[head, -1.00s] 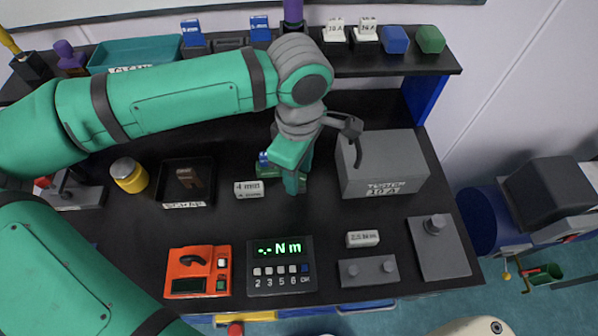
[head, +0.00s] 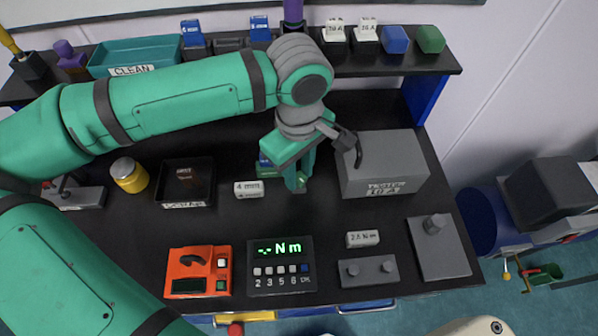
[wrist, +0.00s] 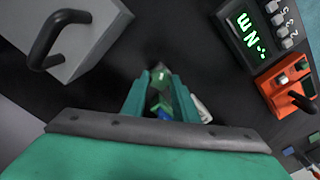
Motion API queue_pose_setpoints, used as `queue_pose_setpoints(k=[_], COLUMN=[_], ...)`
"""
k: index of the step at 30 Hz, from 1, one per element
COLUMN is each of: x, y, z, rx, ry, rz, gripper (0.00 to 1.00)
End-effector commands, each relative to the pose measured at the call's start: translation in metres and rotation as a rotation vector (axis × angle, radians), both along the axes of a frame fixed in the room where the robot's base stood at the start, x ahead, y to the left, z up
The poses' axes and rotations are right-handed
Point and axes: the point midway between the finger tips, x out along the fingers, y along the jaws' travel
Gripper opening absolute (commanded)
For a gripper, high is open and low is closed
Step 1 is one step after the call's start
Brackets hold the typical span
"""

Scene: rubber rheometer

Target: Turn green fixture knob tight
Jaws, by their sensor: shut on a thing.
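The green fixture (head: 268,170) stands on the black bench left of the grey tester box, mostly hidden behind my gripper in the head view. A small blue part shows on its top. My gripper (head: 297,183) points down at it. In the wrist view my gripper (wrist: 161,92) has its two teal fingers on either side of the green knob (wrist: 160,80), shut on it, with a blue part (wrist: 163,113) close by. The exact contact at the fingertips is too small to tell.
The grey tester box (head: 384,165) with its dark handle stands close right of my gripper. A small white label block (head: 248,189) lies to the left. The torque display (head: 280,265) and orange device (head: 198,272) are in front. A dark tray (head: 186,182) stands further left.

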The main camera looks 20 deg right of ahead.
Motion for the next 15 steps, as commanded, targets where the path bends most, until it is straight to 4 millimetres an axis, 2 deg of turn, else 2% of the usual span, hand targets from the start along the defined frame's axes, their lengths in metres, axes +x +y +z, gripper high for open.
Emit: queue_pose_setpoints(k=[11,15], x=[0.0003,0.0001], y=[-0.0004,-0.0006], z=[0.0002,0.0], rx=[-0.002,-0.002], ry=[-0.001,-0.001], rz=[-0.031,-0.145], gripper=[0.04,0.04])
